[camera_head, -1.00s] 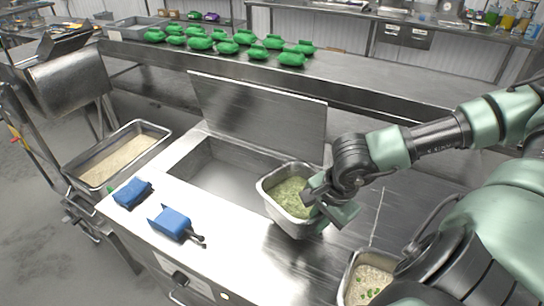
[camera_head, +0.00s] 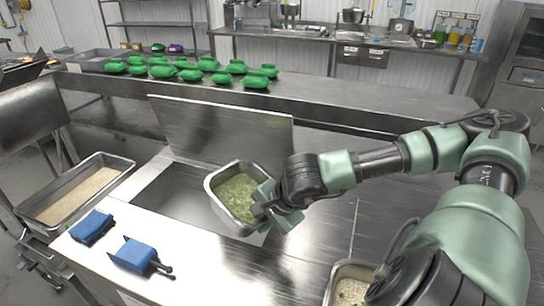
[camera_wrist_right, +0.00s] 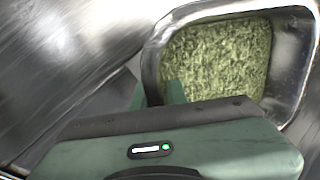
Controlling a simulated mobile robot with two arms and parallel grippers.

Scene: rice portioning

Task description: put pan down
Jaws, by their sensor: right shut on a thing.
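A metal pan (camera_head: 212,190) filled with green shredded food (camera_head: 238,196) is held in my right gripper (camera_head: 266,207). The gripper is shut on the pan's right side. The pan is tilted and sits over the right part of the open sink-like well (camera_head: 172,188) in the steel counter; I cannot tell whether it touches the counter. In the right wrist view the pan's rim (camera_wrist_right: 152,62) and the green food (camera_wrist_right: 215,55) show just beyond my gripper. My left gripper is not in view.
A tray of grain (camera_head: 127,164) stands at far left. Another pan (camera_head: 332,284) with grain and green bits is at front right, partly behind my arm. Green bags (camera_head: 190,75) line the back counter.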

